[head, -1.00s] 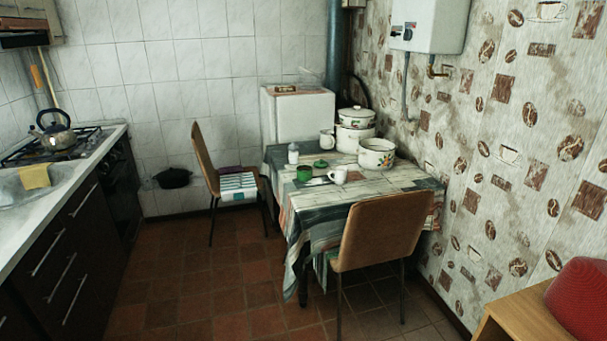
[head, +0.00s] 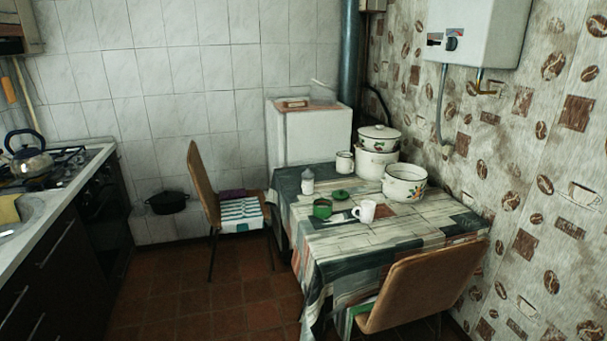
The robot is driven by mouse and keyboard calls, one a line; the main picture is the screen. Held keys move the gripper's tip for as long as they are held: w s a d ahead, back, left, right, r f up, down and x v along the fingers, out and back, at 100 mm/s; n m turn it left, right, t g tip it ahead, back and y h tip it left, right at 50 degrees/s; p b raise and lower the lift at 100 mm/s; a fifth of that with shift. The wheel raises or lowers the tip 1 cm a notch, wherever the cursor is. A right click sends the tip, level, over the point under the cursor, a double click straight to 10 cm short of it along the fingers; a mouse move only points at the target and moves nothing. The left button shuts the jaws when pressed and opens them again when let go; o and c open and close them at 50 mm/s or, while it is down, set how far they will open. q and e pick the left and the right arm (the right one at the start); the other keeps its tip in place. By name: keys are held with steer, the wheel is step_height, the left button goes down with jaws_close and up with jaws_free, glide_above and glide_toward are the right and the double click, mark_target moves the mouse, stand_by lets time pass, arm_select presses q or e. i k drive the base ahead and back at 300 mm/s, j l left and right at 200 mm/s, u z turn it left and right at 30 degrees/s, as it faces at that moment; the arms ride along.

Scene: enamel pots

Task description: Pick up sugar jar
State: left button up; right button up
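A small pale jar (head: 307,182), which looks like the sugar jar, stands upright near the left edge of the cloth-covered table (head: 420,232). A green mug (head: 322,208) stands in front of it, and a green lid (head: 341,195) lies to its right. A white mug (head: 365,211) stands to the right of the green mug. Another white mug (head: 344,162) is farther back. Neither of my grippers shows in the head view.
White enamel pots (head: 404,183) stand at the table's back right. One chair (head: 425,285) is at the table's front, another (head: 204,188) at its left. A counter with a stove (head: 45,165) runs along the left. Tiled floor (head: 190,290) lies open between.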

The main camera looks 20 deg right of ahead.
mark_target(309, 176)
steer(key=i, duration=0.85)
steer(key=i+j, duration=0.1)
steer(key=i, duration=0.75)
steer(key=l+z, duration=0.05)
